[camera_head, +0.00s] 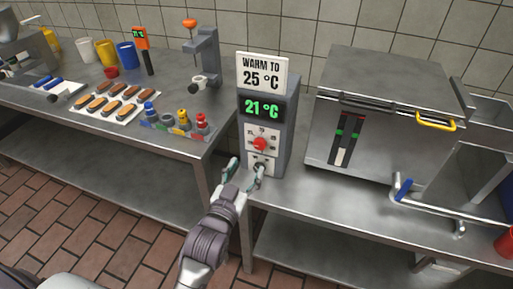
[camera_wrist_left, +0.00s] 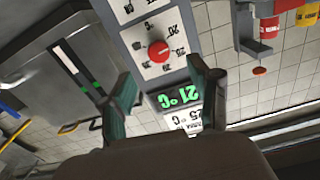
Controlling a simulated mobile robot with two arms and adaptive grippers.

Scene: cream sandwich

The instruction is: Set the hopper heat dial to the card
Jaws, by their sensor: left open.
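The heat control box (camera_head: 287,130) stands upright on the steel counter. The card (camera_head: 263,73) on top of it reads "WARM TO 25 °C". The green display (camera_head: 262,107) reads 21 °C. The red dial (camera_head: 260,144) sits on a white scale plate below the display; it also shows in the left wrist view (camera_wrist_left: 158,51). My left gripper (camera_head: 248,170) is open and empty, just below and in front of the dial. In the left wrist view the fingers (camera_wrist_left: 163,88) are spread, with the dial beyond them. My right gripper is not in view.
A steel hopper (camera_head: 385,80) with a yellow handle (camera_head: 436,122) stands right of the box. A pipe with a blue lever (camera_head: 404,188) is at the right. The left counter holds a tray of eclairs (camera_head: 95,110), bottles (camera_head: 183,115) and cups (camera_head: 126,54).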

